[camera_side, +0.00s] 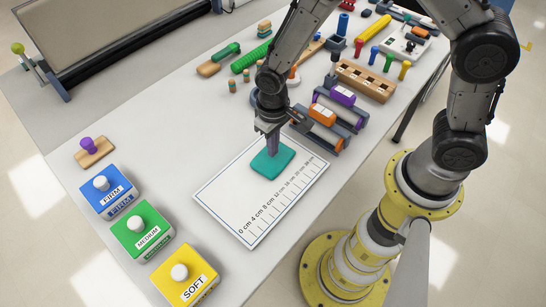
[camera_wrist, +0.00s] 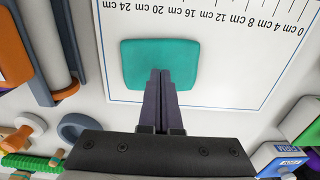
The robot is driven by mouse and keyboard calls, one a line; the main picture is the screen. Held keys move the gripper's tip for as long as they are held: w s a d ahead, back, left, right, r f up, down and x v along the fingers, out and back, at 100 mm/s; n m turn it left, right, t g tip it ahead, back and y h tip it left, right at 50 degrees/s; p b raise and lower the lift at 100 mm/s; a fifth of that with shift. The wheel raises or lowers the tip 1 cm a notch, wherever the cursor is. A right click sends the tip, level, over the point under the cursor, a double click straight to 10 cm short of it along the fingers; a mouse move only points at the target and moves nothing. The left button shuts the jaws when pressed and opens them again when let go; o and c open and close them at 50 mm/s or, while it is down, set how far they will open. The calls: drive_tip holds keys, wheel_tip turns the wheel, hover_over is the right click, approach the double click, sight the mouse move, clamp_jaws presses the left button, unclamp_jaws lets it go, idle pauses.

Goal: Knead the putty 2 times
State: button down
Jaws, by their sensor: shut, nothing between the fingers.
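The putty (camera_side: 272,162) is a flat teal slab with rounded corners. It lies on the white measuring board (camera_side: 229,207), which has a centimetre scale along one edge. My gripper (camera_side: 273,150) points down with its fingers together, over the edge of the putty. In the wrist view the putty (camera_wrist: 160,58) lies under the fingertips (camera_wrist: 160,74), which hide part of its near edge. The tips look at or very close to its top surface; I cannot tell whether they touch. Nothing is between the fingers.
Blue FIRM (camera_side: 108,194), green MEDIUM (camera_side: 140,233) and yellow SOFT (camera_side: 184,276) boxes with white knobs stand at lower left. A rack with a purple roller (camera_side: 342,95) and an orange roller (camera_side: 322,114) stands right of the board. A wooden peg block (camera_side: 364,80) is behind.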

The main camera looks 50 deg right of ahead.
drive_tip(key=shift+f, duration=0.25)
drive_tip(key=shift+f, duration=0.4)
drive_tip(key=shift+f, duration=0.2)
idle(1.1)
drive_tip(key=shift+r, duration=0.85)
drive_tip(key=shift+f, duration=0.15)
drive_tip(key=shift+f, duration=0.45)
drive_tip(key=shift+f, duration=0.1)
idle(1.1)
drive_tip(key=shift+r, duration=0.75)
